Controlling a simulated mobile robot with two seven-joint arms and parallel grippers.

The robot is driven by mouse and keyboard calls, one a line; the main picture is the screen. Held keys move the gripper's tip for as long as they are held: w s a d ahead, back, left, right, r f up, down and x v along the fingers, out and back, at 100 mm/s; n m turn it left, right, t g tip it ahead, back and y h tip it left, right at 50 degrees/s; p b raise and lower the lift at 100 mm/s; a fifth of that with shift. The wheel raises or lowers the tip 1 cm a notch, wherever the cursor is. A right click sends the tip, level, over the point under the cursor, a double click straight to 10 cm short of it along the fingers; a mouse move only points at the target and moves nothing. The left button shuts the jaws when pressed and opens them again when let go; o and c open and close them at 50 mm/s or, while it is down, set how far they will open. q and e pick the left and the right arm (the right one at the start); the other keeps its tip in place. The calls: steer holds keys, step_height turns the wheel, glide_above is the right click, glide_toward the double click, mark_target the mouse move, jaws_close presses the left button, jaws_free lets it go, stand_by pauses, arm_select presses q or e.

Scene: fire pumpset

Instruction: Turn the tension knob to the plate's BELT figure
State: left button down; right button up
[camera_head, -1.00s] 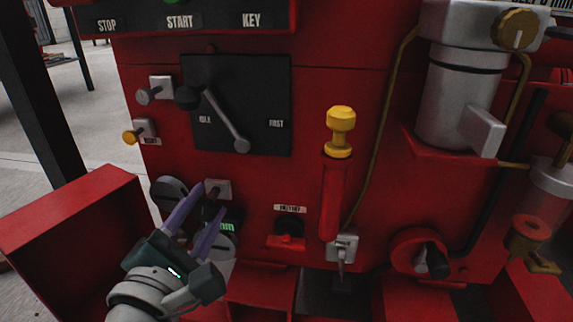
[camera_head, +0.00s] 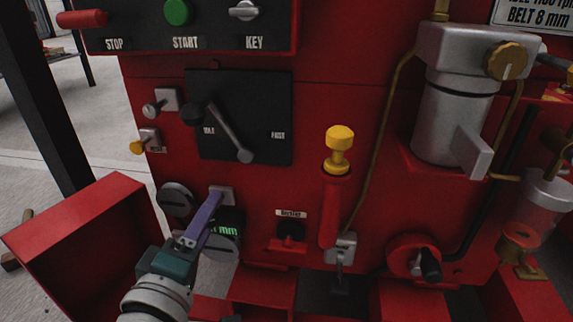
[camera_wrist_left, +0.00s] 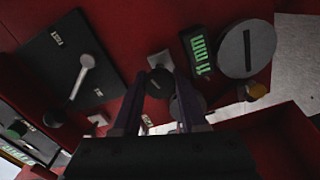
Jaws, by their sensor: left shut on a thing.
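The tension knob (camera_wrist_left: 158,84) is a small dark slotted knob on a grey square mount (camera_head: 222,194) on the red panel. My left gripper (camera_head: 218,200) is shut on it, with a purple finger on either side in the wrist view (camera_wrist_left: 156,80). In the head view the fingers hide the knob. The green display (camera_wrist_left: 200,54) beside it appears to read 11 mm; in the head view its digits (camera_head: 225,230) are partly hidden. The plate (camera_head: 535,16) at the top right reads BELT 8 mm. My right gripper is not in view.
Slotted grey discs (camera_head: 175,199) flank the knob. To the right are a small black switch (camera_head: 290,232) and a yellow-topped handle (camera_head: 338,150). A red open box (camera_head: 80,235) stands at the left.

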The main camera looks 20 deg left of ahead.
arm_select(q)
steer(key=m+p, duration=0.1)
steer(key=m, duration=0.4)
steer(key=shift+r, duration=0.1)
steer(key=shift+m+p, duration=0.3)
steer(key=shift+m, duration=2.1)
steer(key=shift+c, duration=2.2)
jaws_free()
steer(key=p+v, duration=0.3)
steer(key=v, duration=0.7)
